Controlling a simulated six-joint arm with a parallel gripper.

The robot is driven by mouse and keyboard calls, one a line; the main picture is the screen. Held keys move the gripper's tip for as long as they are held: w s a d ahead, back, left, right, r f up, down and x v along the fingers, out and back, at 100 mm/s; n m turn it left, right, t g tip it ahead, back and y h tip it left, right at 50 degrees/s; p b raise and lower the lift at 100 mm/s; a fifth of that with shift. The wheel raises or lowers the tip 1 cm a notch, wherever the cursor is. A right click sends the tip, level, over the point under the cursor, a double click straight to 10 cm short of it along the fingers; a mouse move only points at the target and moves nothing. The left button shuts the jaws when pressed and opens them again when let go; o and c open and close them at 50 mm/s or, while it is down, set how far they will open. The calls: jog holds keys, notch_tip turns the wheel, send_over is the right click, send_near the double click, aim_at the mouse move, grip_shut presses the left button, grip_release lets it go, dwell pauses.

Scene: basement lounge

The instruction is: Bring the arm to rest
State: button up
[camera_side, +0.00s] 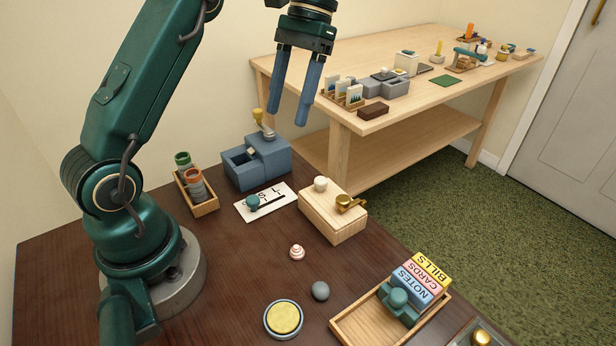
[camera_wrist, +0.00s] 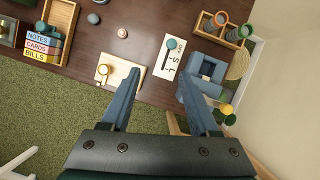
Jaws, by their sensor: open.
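My gripper (camera_side: 294,88) is open and empty, with its two blue fingers pointing down. It hangs high above the far side of the dark wood table (camera_side: 232,270), well clear of everything on it. In the wrist view the open fingers (camera_wrist: 162,112) frame the table edge, with the light wood box (camera_wrist: 118,77) left of them and the blue block holder (camera_wrist: 208,68) beyond the right finger. In the side view my gripper shows in front of the wall and beside the light wood workbench.
A wooden box with a brass piece (camera_side: 333,215), a white card (camera_side: 266,202), a blue holder (camera_side: 256,162), a grey ball (camera_side: 320,291), a yellow-topped dish (camera_side: 283,319) and a tray of labelled blocks (camera_side: 352,325) stand on the table. A workbench (camera_side: 440,95) stands behind.

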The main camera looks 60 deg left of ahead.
jog(key=s+d+r+m+t+y, duration=0.1)
jog(key=s+d+r+m+t, duration=0.1)
jog(key=s+d+r+t, duration=0.4)
jog(key=s+d+f+t, duration=0.1)
jog(key=s+f+t, duration=0.2)
jog(key=s+f, duration=0.2)
notch_tip(320, 180, down, 3)
jog(key=shift+s+d+r+m+t, duration=0.15)
jog(key=shift+s+d+m+t, duration=0.1)
jog(key=shift+m+t, duration=0.15)
dwell(0.7)
